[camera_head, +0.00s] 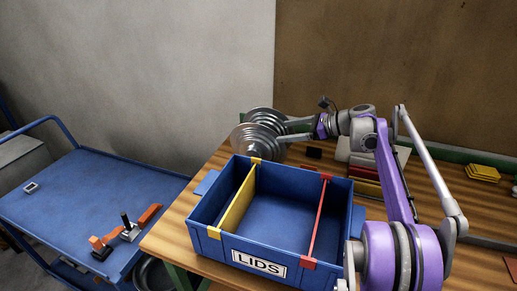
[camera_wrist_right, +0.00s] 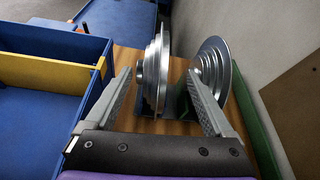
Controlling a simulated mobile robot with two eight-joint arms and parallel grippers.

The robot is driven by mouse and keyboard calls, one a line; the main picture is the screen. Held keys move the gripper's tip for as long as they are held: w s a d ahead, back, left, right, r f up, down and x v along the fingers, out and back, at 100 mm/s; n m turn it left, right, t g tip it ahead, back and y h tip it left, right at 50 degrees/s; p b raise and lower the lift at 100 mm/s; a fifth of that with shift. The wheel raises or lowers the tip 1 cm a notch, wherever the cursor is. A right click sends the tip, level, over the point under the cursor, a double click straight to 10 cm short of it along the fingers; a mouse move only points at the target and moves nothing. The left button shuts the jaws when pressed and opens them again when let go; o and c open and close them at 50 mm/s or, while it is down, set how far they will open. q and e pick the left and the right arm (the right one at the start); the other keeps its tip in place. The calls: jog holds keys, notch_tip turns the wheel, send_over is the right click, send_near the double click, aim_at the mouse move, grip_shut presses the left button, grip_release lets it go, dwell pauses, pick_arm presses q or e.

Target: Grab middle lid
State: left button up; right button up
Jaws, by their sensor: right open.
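Two round silver lids with stepped rings stand on edge behind the box: the nearer lid (camera_head: 250,144) and the farther lid (camera_head: 264,114). In the right wrist view the nearer lid (camera_wrist_right: 156,62) stands upright between my open fingers, with gaps showing at both sides. The farther lid (camera_wrist_right: 213,62) is beyond the right-hand finger, near the wall. Only two lids show, so I cannot tell which is the middle one. My right gripper (camera_head: 286,131) is open around the nearer lid's edge and holds nothing. My left gripper is out of view.
A blue box (camera_head: 215,243) labelled LIDS, with a yellow divider (camera_head: 239,201) and a red divider (camera_head: 318,220), stands empty on the wooden table. A blue cart (camera_head: 70,200) carrying small tools is at left. Yellow pieces (camera_head: 483,172) lie at right.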

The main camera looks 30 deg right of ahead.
aim_at(267, 135)
jog(key=x, duration=0.4)
jog(key=shift+a, duration=0.35)
jog(key=x, duration=0.6)
jog(key=shift+s+f, duration=0.1)
jog(key=shift+s, duration=0.05)
grip_shut()
